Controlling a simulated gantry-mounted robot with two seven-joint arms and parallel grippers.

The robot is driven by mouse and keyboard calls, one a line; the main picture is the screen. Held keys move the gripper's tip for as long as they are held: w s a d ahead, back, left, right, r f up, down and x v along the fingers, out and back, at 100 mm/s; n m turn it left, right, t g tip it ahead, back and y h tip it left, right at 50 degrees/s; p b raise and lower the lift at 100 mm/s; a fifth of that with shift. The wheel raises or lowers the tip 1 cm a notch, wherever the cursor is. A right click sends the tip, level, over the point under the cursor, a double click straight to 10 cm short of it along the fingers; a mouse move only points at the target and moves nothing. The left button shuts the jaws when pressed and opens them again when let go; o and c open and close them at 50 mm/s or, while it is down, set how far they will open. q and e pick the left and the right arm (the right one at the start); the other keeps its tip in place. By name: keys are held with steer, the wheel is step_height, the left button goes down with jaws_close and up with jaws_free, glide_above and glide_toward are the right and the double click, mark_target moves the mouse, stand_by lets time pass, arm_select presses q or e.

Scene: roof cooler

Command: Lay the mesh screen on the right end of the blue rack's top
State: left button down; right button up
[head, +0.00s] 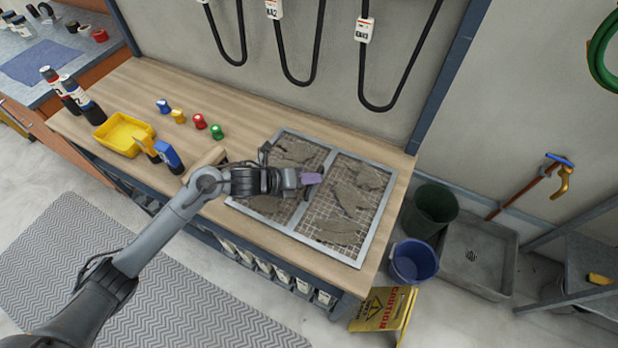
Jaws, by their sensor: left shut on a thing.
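The mesh screen (350,205) is a grey-framed rectangle with a middle bar and torn, dark grey patches over its grid. It is over the right end of the wooden top (240,110) of a bench with a blue frame. It looks about level with that top; I cannot tell whether it touches everywhere. My left gripper (309,185) is at the screen's middle bar, shut on the screen, with a small purple part showing at its tip. The gripper and wrist hide part of the bar and the left panel. My right gripper is not in view.
Left of the screen on the top are a yellow tray (117,137), a blue-and-yellow tool (168,155), several coloured caps (199,121) and dark bottles (82,102). Beyond the right end are a green bin (431,208), a blue bucket (413,262) and a yellow caution sign (383,309).

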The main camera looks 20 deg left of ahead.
arm_select(q)
steer(key=c, duration=1.6)
jaws_free()
steer(key=shift+f, duration=0.1)
steer(key=o, duration=0.4)
steer(key=shift+o, duration=0.2)
steer(key=p+v, duration=0.1)
steer(key=v, duration=1.1)
steer(key=shift+a, duration=0.1)
